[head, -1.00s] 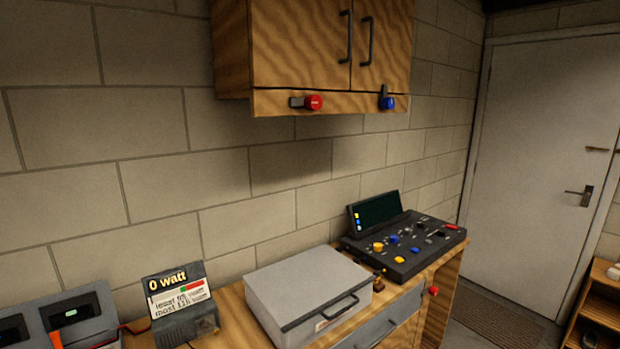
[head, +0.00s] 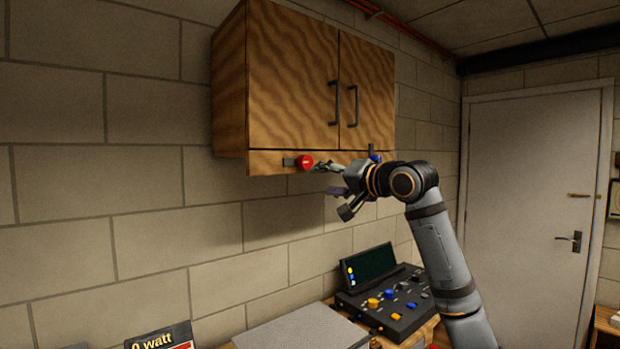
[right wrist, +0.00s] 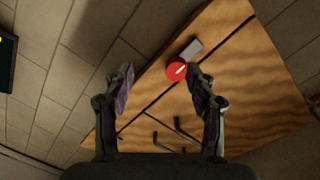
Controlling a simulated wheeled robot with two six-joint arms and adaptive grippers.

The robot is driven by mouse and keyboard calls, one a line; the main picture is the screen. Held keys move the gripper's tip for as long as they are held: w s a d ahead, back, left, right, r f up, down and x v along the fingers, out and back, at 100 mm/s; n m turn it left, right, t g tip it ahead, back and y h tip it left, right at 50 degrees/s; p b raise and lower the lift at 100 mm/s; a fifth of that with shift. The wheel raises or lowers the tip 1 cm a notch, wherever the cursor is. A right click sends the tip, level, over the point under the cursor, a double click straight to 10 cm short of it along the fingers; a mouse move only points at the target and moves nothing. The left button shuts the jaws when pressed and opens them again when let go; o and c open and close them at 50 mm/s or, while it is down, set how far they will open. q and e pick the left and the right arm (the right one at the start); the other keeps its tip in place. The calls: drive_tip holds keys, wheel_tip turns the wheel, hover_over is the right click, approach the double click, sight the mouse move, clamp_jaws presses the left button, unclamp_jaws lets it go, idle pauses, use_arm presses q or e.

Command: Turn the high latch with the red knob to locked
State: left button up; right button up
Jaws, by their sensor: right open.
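The red knob (head: 304,162) sits on the strip under the wall cabinet's doors, with its grey latch bar (head: 288,162) pointing left, level. My right gripper (head: 322,168) is open just right of the knob. In the right wrist view, the red knob (right wrist: 176,71) and grey bar (right wrist: 192,49) lie just beyond the fingertips of my right gripper (right wrist: 160,76). The knob is nearer the right-hand finger; I cannot tell whether they touch. No left gripper shows.
A second latch with a blue knob (head: 375,157) is on the same strip, its bar upright, partly behind my right arm. The cabinet (head: 295,85) has two shut doors with dark handles. Below are a control panel (head: 390,305) and a grey box lid (head: 300,330).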

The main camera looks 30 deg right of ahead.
approach(309, 161)
drive_tip(key=shift+m+t, duration=0.4)
drive_tip(key=w+p, duration=0.2)
drive_tip(key=w, duration=0.1)
drive_tip(key=w+p, duration=0.4)
drive_tip(key=w, duration=0.1)
drive_tip(key=shift+w+a+f, duration=0.2)
drive_tip(key=shift+w+a, duration=0.15)
drive_tip(key=shift+a, duration=0.05)
drive_tip(key=shift+w+f, duration=0.2)
drive_tip(key=shift+w, duration=0.25)
drive_tip(key=shift+s, duration=0.1)
drive_tip(key=shift+c, duration=0.6)
drive_tip(key=c, duration=1)
drive_tip(key=shift+c, duration=0.2)
